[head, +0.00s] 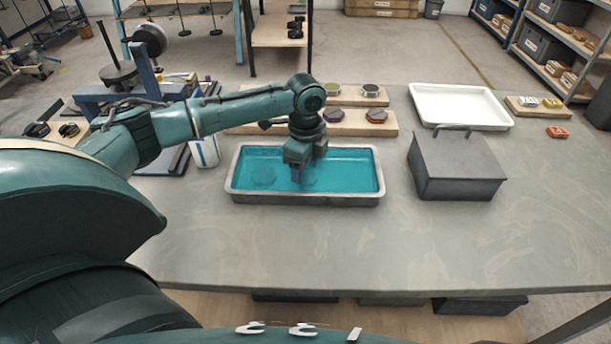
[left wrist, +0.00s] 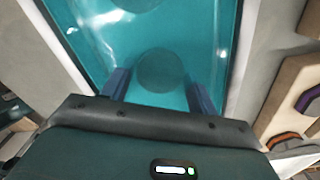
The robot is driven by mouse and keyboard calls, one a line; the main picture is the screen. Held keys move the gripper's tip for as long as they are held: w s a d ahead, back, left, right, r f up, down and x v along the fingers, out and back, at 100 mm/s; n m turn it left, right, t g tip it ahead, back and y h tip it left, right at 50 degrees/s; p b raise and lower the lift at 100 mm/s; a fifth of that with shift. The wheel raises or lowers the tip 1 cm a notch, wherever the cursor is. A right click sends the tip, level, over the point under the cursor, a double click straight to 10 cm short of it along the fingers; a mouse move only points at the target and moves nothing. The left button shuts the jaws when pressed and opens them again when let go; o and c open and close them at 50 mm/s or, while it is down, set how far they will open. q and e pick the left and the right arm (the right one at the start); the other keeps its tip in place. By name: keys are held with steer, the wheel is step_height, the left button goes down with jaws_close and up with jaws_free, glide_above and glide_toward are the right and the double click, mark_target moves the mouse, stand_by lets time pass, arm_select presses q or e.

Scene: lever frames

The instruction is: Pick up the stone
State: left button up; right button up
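A metal tray (head: 305,201) of clear teal liquid stands on the grey table. A dim round shape (head: 263,175), which may be a stone, lies under the liquid left of my left gripper (head: 300,177). My left gripper points down into the tray. In the left wrist view its two fingers (left wrist: 158,92) are wide apart, with nothing held. A round dark shape (left wrist: 160,70) lies under the liquid just ahead of and between them; a second (left wrist: 136,4) is at the top edge. I cannot tell which is the stone. My right gripper is not in view.
Behind the tray are wooden boards (head: 345,126) with dark reddish pieces (head: 376,115) and small cups (head: 370,90). A grey lidded box (head: 456,165) and an empty white tray (head: 460,106) stand to the right. The table's front is clear.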

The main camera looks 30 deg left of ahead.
arm_select(q)
steer(key=c, duration=0.7)
steer(key=shift+o, duration=0.2)
